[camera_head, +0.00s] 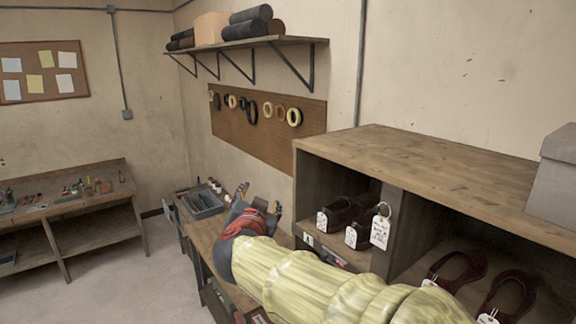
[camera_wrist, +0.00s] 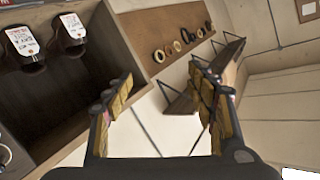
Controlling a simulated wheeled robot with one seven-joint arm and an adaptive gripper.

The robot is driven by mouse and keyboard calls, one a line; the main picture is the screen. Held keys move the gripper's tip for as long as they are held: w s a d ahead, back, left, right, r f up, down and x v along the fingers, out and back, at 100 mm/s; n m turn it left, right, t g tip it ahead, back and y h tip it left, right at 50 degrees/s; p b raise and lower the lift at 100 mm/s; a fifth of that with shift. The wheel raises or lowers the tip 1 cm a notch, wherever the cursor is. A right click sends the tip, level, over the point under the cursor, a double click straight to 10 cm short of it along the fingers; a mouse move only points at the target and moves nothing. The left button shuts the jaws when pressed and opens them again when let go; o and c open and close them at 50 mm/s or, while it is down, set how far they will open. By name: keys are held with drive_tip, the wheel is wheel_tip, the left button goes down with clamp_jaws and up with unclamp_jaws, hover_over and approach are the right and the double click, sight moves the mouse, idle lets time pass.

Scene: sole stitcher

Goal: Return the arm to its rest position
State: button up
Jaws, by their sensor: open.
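My arm reaches from the lower right of the head view toward the workbench, in a yellow ribbed sleeve with a red band near the wrist. My gripper (camera_head: 257,197) is at its far end, partly hidden by the arm, in front of the cubby shelf. In the wrist view my gripper (camera_wrist: 165,95) shows two fingers with yellowish pads spread wide apart. Nothing is between them. Behind them are the bare wall and the pegboard.
The wooden cubby unit (camera_head: 430,165) stands close right of my arm, holding dark tagged shoes (camera_head: 342,213). A workbench (camera_head: 205,232) with a grey tray (camera_head: 203,203) lies beyond. A wall shelf (camera_head: 250,43) hangs above the pegboard (camera_head: 268,118). The floor (camera_head: 165,275) at left is clear.

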drive_tip(key=s+a+f+n+g+y+b, duration=0.3)
drive_tip(key=s+a+f+n+y+b, duration=0.15)
drive_tip(key=s+f+y, duration=0.35)
drive_tip(key=s+d+f+n+g+h+b, duration=0.1)
drive_tip(key=s+d+f+g+b, duration=0.15)
drive_tip(key=s+f, duration=0.35)
drive_tip(key=s+d+f+n+g+b, duration=0.1)
drive_tip(key=s+f+n+g+b, duration=0.2)
drive_tip(key=f, duration=0.4)
drive_tip(key=s+d+f+m+g+h+b, duration=0.1)
drive_tip(key=s+d+f+h+b, duration=0.2)
drive_tip(key=s+d+f+b, duration=0.5)
drive_tip(key=s+d+f+m+g+h+b, duration=0.1)
drive_tip(key=s+d+f+b, duration=0.8)
drive_tip(key=d+f, duration=0.9)
drive_tip(key=s+m+h, duration=0.1)
drive_tip(key=s+h, duration=0.1)
drive_tip(key=shift+d+f+h, duration=0.3)
drive_tip(key=shift+d+h, duration=0.05)
drive_tip(key=shift+h, duration=0.05)
